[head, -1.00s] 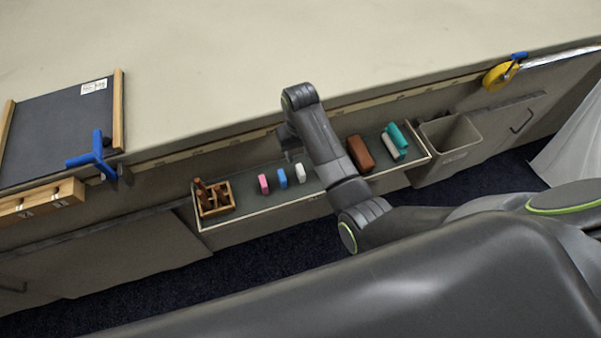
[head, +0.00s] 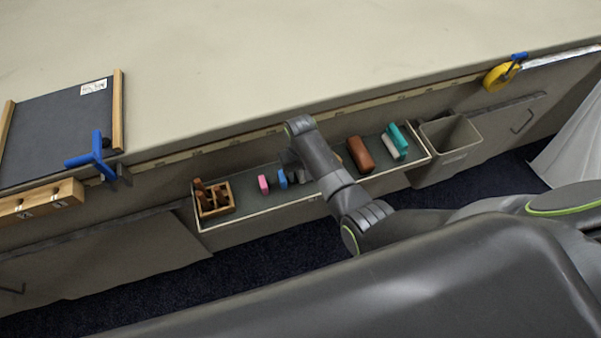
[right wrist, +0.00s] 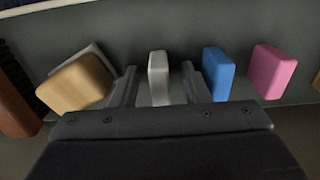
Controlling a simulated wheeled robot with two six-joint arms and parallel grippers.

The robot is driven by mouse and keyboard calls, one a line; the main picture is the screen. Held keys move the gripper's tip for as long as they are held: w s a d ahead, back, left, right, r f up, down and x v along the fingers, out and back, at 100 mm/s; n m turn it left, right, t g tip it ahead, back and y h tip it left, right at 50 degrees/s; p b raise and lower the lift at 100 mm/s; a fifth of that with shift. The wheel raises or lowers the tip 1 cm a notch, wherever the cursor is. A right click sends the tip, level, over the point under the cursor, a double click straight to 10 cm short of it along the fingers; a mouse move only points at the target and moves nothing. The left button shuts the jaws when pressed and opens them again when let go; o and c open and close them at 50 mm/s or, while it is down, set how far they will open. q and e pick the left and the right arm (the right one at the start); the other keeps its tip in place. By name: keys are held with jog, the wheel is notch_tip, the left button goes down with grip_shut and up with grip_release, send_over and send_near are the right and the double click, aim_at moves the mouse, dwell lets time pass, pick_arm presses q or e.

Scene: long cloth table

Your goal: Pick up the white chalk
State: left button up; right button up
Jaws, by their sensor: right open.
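The white chalk (right wrist: 158,78) stands on the dark tray between the two fingers of my right gripper (right wrist: 158,88) in the right wrist view. The fingers are open, with a gap on each side of the chalk. In the head view my right gripper (head: 291,174) reaches down into the tray, and the arm and gripper mostly hide the white chalk there. The blue chalk (right wrist: 218,73) is just outside one finger, and the pink chalk (right wrist: 271,70) is beyond it. My left gripper is not in view.
The tray (head: 240,218) hangs along the table's front edge. It also holds a wooden box (head: 228,197) of brown pieces, a brown block (head: 360,154) and a teal eraser (head: 397,138). A grey bin (head: 449,137) hangs at its right. A blue clamp (head: 92,157) is at the left.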

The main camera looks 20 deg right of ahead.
grip_shut()
notch_tip(320, 180, up, 10)
jog(key=shift+r+p, duration=0.1)
jog(key=shift+p, duration=0.3)
dwell(0.3)
jog(key=c, duration=0.7)
grip_release()
grip_shut()
